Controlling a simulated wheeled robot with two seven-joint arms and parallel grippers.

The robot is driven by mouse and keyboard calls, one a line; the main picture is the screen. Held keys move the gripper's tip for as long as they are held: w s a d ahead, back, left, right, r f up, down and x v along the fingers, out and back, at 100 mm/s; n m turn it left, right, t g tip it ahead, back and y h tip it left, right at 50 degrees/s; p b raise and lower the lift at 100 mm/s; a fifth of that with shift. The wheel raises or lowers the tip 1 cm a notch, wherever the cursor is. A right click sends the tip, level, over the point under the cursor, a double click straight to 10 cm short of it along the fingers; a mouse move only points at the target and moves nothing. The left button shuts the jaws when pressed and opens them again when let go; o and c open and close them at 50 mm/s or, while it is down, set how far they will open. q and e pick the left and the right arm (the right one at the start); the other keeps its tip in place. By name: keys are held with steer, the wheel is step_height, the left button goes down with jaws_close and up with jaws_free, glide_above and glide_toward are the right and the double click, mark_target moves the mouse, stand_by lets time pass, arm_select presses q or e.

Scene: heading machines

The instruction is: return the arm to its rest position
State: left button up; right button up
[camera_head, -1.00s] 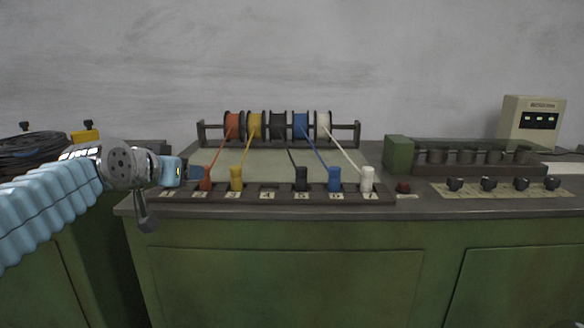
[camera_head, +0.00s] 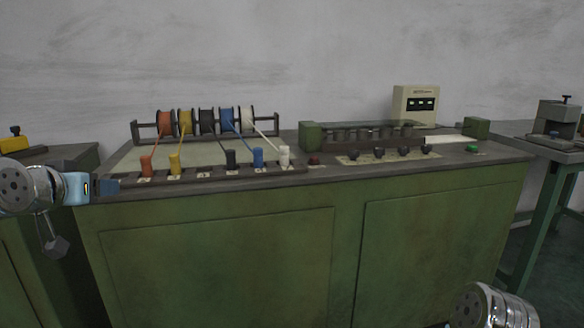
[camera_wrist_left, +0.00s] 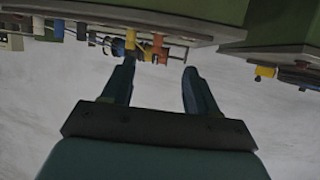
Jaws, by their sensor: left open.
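My left gripper (camera_head: 108,186) comes in from the left edge in the head view, at the left end of the green machine bench (camera_head: 222,262). In the left wrist view its two fingers (camera_wrist_left: 158,88) stand apart with nothing between them. The wrist view looks upside down toward the bench edge and the wall. Part of my right arm (camera_head: 488,306) shows at the bottom right of the head view; its gripper is outside the frame.
Coloured spools (camera_head: 206,122) stand on a rack above several coloured plugs (camera_head: 231,160). Black knobs (camera_head: 404,152) and a beige box (camera_head: 414,104) are to the right. A separate table (camera_head: 560,146) stands at far right. The floor before the bench looks clear.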

arm_select(q)
steer(key=w+d+f+g+h, duration=0.1)
steer(key=w+d+f, duration=0.15)
steer(key=f, duration=0.65)
steer(key=w+d+f+g+h, duration=0.15)
steer(key=w+f, duration=0.25)
steer(key=f, duration=0.6)
steer(key=d+f+g+h, duration=0.1)
steer(key=d+f+g, duration=0.4)
steer(key=f, duration=1.3)
steer(key=s+d+f+g+h, duration=0.1)
steer(key=s+d+f, duration=0.4)
steer(key=f, duration=0.4)
steer(key=s+d+f+g, duration=0.1)
steer(key=s+d+f, duration=0.5)
steer(key=f, duration=0.2)
steer(key=s+d+f+g, duration=0.1)
steer(key=s+d+f, duration=0.1)
steer(key=s+f, duration=0.2)
steer(key=s+d+f+n+g, duration=0.1)
steer(key=s+d+f+g, duration=0.1)
steer(key=s+f, duration=0.3)
steer(key=s, duration=0.4)
steer(key=shift+s+d, duration=0.15)
steer(key=shift+d, duration=0.25)
steer(key=shift+h, duration=0.25)
